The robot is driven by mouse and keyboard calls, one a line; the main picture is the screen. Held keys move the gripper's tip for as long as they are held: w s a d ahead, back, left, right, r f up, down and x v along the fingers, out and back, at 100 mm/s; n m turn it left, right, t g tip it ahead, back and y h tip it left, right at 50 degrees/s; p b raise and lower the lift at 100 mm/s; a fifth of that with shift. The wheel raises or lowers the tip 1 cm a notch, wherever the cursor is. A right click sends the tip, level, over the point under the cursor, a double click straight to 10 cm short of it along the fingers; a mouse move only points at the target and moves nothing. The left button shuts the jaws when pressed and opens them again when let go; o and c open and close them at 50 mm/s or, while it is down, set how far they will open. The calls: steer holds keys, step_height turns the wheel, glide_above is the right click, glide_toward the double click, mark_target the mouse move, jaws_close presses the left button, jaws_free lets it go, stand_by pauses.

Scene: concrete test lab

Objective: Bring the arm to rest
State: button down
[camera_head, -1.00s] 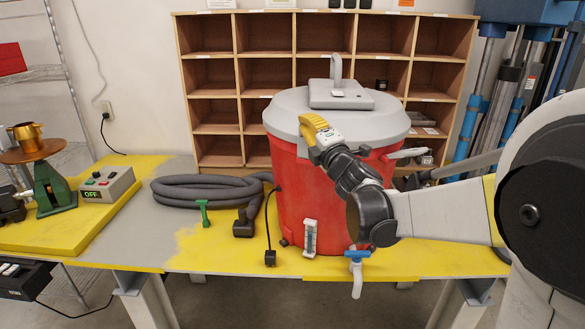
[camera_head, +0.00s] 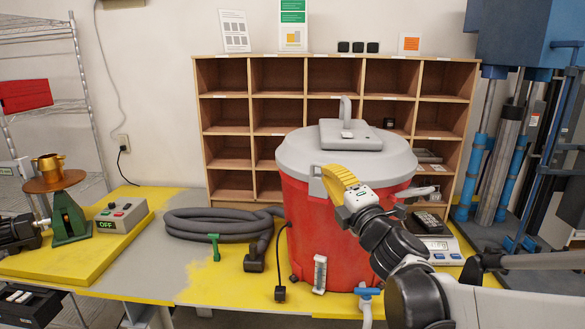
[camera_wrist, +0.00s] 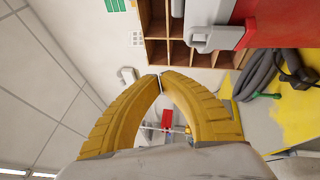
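My arm reaches in from the lower right in the head view. My gripper (camera_head: 334,178) has yellow fingers and is in front of the red bucket (camera_head: 325,235) with a grey lid (camera_head: 300,153). In the wrist view, the two curved fingers of my gripper (camera_wrist: 160,79) meet at their tips. Nothing shows between them except the background. Whether the gripper touches the bucket cannot be told, but the wrist view shows free space around the fingers.
A yellow and grey table (camera_head: 140,262) holds a coiled grey hose (camera_head: 205,226), a control box (camera_head: 122,214), a green stand with a gold cup (camera_head: 49,168) and a scale (camera_head: 443,250). A wooden shelf (camera_head: 228,57) stands behind. Blue machinery (camera_head: 520,40) is at right.

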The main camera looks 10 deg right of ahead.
steer(key=shift+s, duration=0.1)
steer(key=s+d+f+m+g+h+b, duration=0.3)
steer(key=s+d+f+m+h+b, duration=0.15)
steer(key=f+m, duration=0.45)
steer(key=s+a+f+m+g+y+b, duration=0.1)
steer(key=s+a+f+m+g+b, duration=0.2)
steer(key=s+f, duration=0.7)
steer(key=s+a+f+m+g+y+b, duration=0.1)
steer(key=s+a+f+m+g+b, duration=0.2)
steer(key=s+a+f+m+g, duration=0.3)
steer(key=s+f+m, duration=0.3)
steer(key=s+f, duration=0.1)
steer(key=f, duration=0.3)
steer(key=shift+a+g+b, duration=0.3)
steer(key=shift+a+g, duration=0.1)
steer(key=shift+y, duration=0.25)
